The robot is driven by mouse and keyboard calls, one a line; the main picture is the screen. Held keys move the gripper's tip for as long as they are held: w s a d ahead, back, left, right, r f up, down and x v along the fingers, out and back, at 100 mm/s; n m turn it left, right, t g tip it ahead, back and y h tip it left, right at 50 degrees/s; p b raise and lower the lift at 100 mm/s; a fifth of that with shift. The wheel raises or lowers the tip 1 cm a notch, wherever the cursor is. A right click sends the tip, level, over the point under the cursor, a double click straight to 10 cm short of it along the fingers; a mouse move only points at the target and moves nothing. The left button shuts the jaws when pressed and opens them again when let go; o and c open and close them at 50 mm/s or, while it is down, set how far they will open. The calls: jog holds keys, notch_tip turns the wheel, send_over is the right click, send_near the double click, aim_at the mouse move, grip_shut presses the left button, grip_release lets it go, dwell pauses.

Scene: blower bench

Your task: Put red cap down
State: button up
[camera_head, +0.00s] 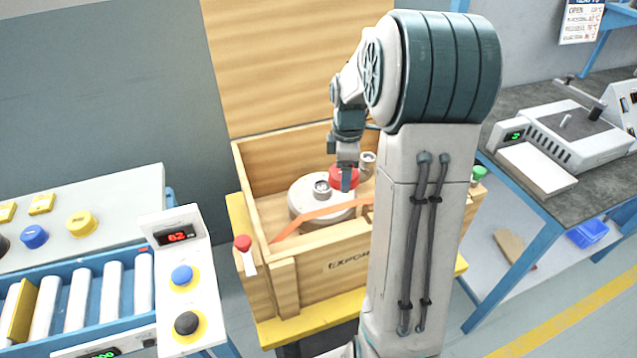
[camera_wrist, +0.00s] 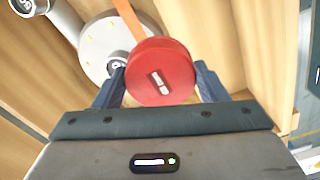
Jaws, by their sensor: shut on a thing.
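The red cap (camera_head: 345,175) is a round disc held in my gripper (camera_head: 347,180), above the blower inside the wooden crate. In the wrist view the red cap (camera_wrist: 160,72) sits between the two dark fingers of my gripper (camera_wrist: 160,85), with its flat face and a small pale label toward the camera. The blower (camera_head: 306,200) is a round pale-grey housing lying in the crate, with metal ports; it also shows behind the cap in the wrist view (camera_wrist: 100,42). Whether the cap touches the blower cannot be told.
The wooden crate (camera_head: 330,265) has high walls around the blower. An orange strap (camera_head: 310,214) crosses the blower. A roller conveyor with a control box (camera_head: 180,270) stands at left. A dark-topped bench (camera_head: 585,185) with a scale is at right.

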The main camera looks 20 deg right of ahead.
jog(key=p, duration=0.1)
send_over(322, 186)
notch_tip(322, 186, down, 6)
jog(key=shift+d+f, duration=0.15)
jog(key=shift+w+f, duration=0.1)
jog(key=shift+f, duration=2)
jog(key=shift+f, duration=0.55)
jog(key=shift+b, duration=0.3)
jog(key=o, duration=0.9)
jog(key=shift+o, duration=0.2)
